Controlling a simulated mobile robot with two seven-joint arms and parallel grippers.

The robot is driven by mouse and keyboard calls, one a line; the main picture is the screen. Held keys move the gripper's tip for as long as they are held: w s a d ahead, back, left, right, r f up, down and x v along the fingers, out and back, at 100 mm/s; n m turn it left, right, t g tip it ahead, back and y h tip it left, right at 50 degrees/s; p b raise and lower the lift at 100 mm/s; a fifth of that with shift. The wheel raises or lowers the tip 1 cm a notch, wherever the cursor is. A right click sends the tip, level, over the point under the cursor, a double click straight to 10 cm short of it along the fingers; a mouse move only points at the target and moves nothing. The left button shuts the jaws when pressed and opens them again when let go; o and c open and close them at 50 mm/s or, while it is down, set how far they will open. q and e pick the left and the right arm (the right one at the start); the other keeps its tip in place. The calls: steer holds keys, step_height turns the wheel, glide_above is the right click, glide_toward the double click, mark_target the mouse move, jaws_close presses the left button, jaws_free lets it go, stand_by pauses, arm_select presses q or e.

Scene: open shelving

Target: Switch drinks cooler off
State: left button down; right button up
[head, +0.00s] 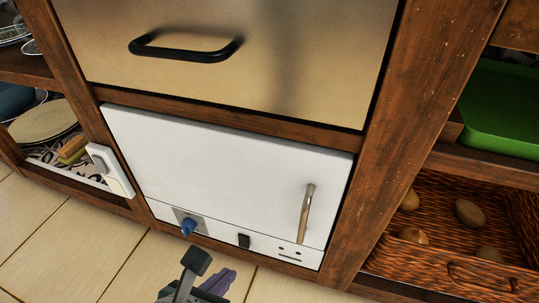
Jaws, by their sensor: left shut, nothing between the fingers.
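The drinks cooler (215,165), a white-fronted unit, is built into the wooden frame at the centre. Its upright metal handle (307,213) is at the right. On its lower strip are a blue knob (188,227) on a grey plate and a small black switch (244,241). Whether the switch is on or off is too small to tell. My left gripper (197,263), dark grey with a purple part beside it, is at the bottom edge of the head view, below the knob and switch in the picture. It is shut and empty, and appears apart from the cooler. My right gripper is out of view.
A metallic drawer front with a black handle (185,51) is above the cooler. A white wall plate (110,170) is on the left post. At right are a green tray (503,105) and a wicker basket (440,215) with several round brown items. Tiled floor (60,248) lies below.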

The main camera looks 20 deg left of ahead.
arm_select(q)
steer(key=r+p, duration=0.1)
steer(key=s+a+r+p, duration=0.1)
steer(key=r, duration=0.1)
steer(key=r+p, duration=0.1)
steer(key=r, duration=0.1)
steer(key=shift+s+a+r, duration=0.15)
steer(key=shift+s+a, duration=0.1)
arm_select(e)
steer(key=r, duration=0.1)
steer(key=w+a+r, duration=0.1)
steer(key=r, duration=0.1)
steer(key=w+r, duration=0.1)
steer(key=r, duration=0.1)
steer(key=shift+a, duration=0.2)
